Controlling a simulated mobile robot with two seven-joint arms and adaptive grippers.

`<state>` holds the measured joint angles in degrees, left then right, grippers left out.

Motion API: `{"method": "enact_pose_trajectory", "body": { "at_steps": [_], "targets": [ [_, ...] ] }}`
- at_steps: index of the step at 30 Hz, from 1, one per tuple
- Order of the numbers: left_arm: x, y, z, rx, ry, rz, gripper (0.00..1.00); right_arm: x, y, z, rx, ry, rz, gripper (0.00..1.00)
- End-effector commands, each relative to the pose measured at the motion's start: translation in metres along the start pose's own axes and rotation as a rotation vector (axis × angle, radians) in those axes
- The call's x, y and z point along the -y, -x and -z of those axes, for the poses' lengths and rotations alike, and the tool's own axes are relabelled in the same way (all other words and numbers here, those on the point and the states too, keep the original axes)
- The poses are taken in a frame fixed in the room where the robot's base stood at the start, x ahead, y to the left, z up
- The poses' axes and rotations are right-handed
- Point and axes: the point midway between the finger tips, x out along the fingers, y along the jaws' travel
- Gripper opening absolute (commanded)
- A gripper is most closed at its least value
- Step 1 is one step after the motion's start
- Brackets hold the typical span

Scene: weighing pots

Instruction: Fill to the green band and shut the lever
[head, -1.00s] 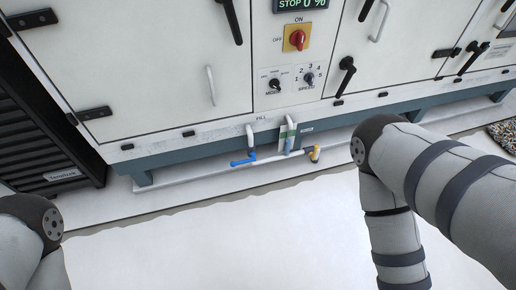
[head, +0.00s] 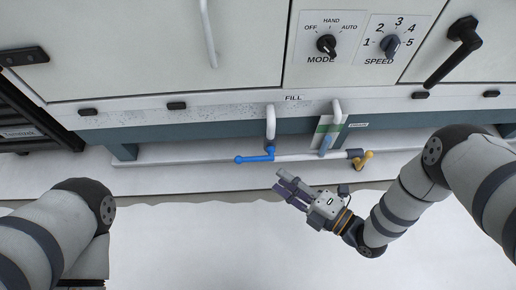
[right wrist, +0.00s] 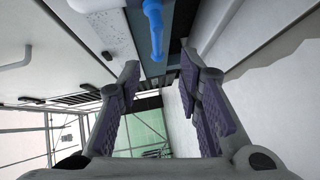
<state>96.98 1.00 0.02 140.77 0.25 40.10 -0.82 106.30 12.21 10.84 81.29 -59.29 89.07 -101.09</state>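The blue lever (head: 254,158) sits on the pipe below the FILL label and points left along the pipe. It also shows at the top of the right wrist view (right wrist: 154,25). The sight tube (head: 327,143) to its right holds a blue column, with a green band (head: 328,125) behind its upper part. The blue top seems to lie near the band's lower edge; the exact level is too small to tell. My right gripper (head: 283,183) is open and empty, below and right of the lever, not touching it. It also shows in the wrist view (right wrist: 160,82). My left gripper is out of view.
The mode knob (head: 326,45), speed knob (head: 390,46) and a black door handle (head: 456,50) are on the cabinet above. The pale floor in front is clear.

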Motion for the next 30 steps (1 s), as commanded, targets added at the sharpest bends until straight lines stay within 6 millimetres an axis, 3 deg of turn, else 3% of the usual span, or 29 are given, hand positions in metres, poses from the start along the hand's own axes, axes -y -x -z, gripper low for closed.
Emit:
{"method": "enact_pose_trajectory", "body": {
  "at_steps": [9,15,26,30],
  "targets": [
    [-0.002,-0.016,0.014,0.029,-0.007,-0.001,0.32,-0.001,-0.072,0.000,-0.002,0.005,-0.004,0.32],
    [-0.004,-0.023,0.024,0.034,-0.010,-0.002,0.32,-0.002,-0.109,0.001,-0.002,0.006,-0.003,0.32],
    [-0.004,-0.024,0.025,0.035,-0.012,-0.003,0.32,-0.004,-0.118,0.001,-0.001,0.004,0.000,0.32],
    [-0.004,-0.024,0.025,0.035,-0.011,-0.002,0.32,-0.004,-0.118,0.001,-0.001,0.004,0.000,0.03]
  ]
}}
